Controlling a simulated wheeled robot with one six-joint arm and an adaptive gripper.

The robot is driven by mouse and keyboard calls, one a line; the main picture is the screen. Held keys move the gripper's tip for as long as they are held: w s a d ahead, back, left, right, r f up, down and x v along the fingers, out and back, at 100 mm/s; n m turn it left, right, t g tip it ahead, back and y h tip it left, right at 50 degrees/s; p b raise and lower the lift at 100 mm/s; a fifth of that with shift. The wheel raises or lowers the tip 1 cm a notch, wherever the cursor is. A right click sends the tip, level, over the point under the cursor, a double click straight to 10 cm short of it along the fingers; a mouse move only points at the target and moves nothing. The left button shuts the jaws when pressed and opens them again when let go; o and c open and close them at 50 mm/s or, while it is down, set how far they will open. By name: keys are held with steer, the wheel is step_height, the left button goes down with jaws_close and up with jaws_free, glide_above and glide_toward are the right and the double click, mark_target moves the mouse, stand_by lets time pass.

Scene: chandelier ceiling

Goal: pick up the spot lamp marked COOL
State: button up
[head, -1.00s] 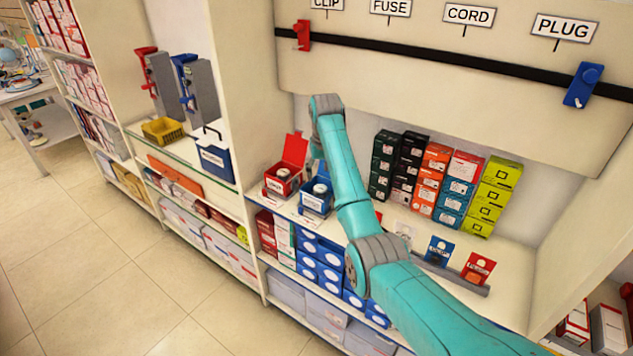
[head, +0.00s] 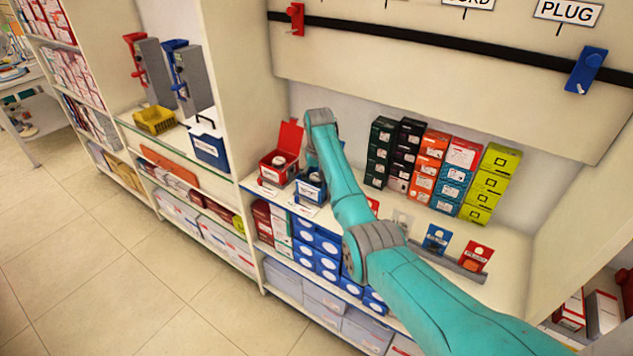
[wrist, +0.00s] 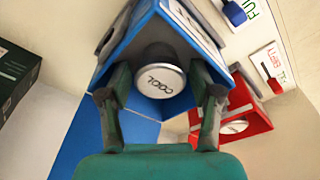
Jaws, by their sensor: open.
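The spot lamp marked COOL (wrist: 161,84) is round with a pale face and metal rim. It sits in an open blue box (wrist: 184,106); this blue box (head: 311,188) stands at the front shelf edge in the head view. My gripper (wrist: 162,72) is open, with one dark finger on each side of the lamp in the wrist view. I cannot tell whether the fingers touch it. In the head view the arm's end hangs above the boxes and the fingers are mostly hidden.
An open red box (head: 279,170) with another lamp stands close beside the blue one, and its lamp (wrist: 234,127) shows in the wrist view. Stacks of coloured cartons (head: 431,168) stand behind my arm. Small cards (head: 436,239) stand in a rail to the right.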

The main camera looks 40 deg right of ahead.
steer(key=shift+f, duration=0.5)
steer(key=c, duration=1)
steer(key=shift+r, duration=0.1)
